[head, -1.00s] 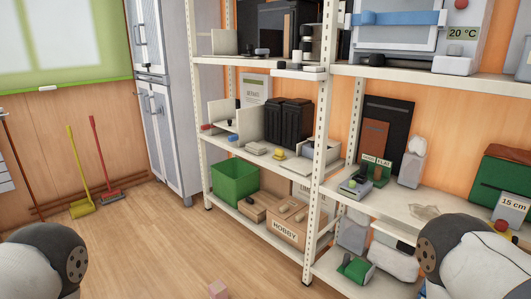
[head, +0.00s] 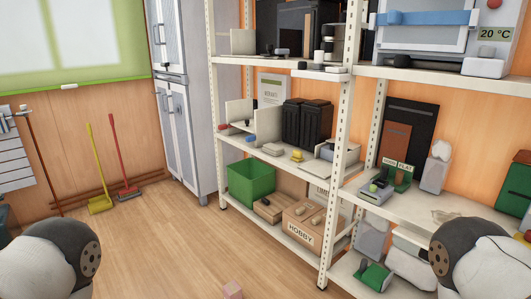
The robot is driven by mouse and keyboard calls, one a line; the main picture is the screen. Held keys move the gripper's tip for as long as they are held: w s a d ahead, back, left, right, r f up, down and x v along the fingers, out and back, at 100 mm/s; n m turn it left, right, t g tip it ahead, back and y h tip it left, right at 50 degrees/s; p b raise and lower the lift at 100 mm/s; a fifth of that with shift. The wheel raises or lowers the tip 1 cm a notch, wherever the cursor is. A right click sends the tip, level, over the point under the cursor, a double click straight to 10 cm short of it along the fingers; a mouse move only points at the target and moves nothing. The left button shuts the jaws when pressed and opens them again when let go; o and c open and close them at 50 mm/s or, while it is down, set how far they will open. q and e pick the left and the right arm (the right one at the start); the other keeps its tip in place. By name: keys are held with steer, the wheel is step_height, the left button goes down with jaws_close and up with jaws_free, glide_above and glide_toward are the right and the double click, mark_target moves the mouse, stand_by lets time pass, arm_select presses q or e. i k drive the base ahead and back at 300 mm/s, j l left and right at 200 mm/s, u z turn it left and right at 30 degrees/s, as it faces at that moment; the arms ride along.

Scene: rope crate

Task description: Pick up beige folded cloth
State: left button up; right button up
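I cannot make out the beige folded cloth for certain. A small flat pale beige item (head: 272,149) lies on the middle shelf of the left rack bay, but it is too small to tell if it is cloth. A thin crumpled beige patch (head: 447,215) lies on the right bay's shelf, partly behind my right arm. Only rounded parts of my two arms show at the lower left and lower right. Neither gripper is in view.
The white shelf rack (head: 336,185) holds a green bin (head: 250,184), a cardboard HOBBY box (head: 303,231) and black containers (head: 306,123). A yellow broom (head: 100,204) leans on the wall. The wooden floor between is clear.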

mark_target(271, 148)
steer(key=i+j+u, duration=0.9)
steer(key=i+u, duration=0.2)
steer(key=i, duration=0.25)
steer(key=i+z, duration=0.3)
steer(key=i, duration=0.15)
steer(key=i+j+z, duration=0.2)
steer(key=i+z, duration=0.15)
steer(key=i+j+z, duration=0.3)
steer(key=i, duration=0.25)
steer(key=i+j+z, duration=0.3)
steer(key=i+j, duration=0.05)
steer(key=i, duration=0.1)
